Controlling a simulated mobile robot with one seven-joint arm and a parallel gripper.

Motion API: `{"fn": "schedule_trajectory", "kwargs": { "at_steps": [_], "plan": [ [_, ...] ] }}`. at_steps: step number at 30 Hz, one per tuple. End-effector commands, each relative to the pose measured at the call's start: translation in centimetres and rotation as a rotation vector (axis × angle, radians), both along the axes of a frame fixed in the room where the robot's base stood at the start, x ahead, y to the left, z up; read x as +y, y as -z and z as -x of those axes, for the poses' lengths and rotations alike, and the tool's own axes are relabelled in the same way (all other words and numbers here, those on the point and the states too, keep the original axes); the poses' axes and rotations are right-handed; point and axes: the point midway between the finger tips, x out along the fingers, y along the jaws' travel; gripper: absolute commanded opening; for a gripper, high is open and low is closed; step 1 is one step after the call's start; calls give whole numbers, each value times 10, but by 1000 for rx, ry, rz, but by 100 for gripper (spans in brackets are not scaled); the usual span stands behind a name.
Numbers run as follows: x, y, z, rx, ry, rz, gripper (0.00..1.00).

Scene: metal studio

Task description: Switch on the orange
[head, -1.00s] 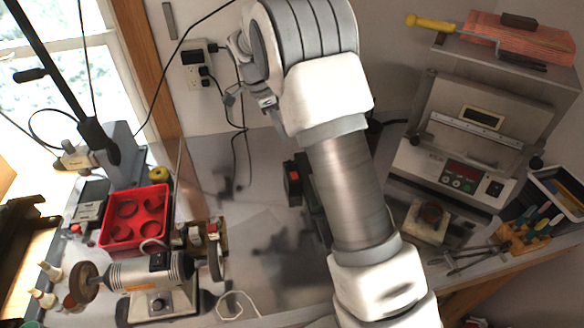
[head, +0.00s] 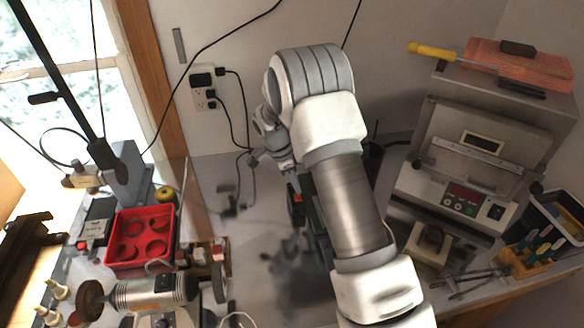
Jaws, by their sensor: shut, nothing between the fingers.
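A dark device (head: 297,212) with a small orange-red part (head: 297,198) stands on the bench just left of my forearm. My arm covers much of it, and I cannot make out a switch or its position. My gripper (head: 285,163) hangs from the wrist left of my arm, shut and empty, close above and behind the orange-red part in the picture. Whether it touches the device cannot be told. A yellow-orange round thing (head: 164,193) sits behind the red tray.
A bench grinder (head: 155,293) and red tray (head: 143,265) stand at left. A wall outlet (head: 203,90) with hanging cords is behind. A metal machine (head: 455,190), a block with a dark red top (head: 430,240) and a tool holder (head: 532,258) stand at right.

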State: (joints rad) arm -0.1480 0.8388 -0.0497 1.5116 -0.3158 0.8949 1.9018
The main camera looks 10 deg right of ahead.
Motion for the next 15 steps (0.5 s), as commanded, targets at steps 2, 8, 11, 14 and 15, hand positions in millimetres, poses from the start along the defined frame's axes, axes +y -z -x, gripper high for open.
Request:
{"fn": "schedule_trajectory", "kwargs": {
  "at_steps": [2,8,11,14,15],
  "plan": [
    [0,9,2,2,0,-1,0],
    [0,21,3,0,-1,0,0],
    [0,23,3,-1,-1,0,0],
    [0,23,3,-1,0,0,0],
    [1,22,3,0,0,0,0]
  ]
}}
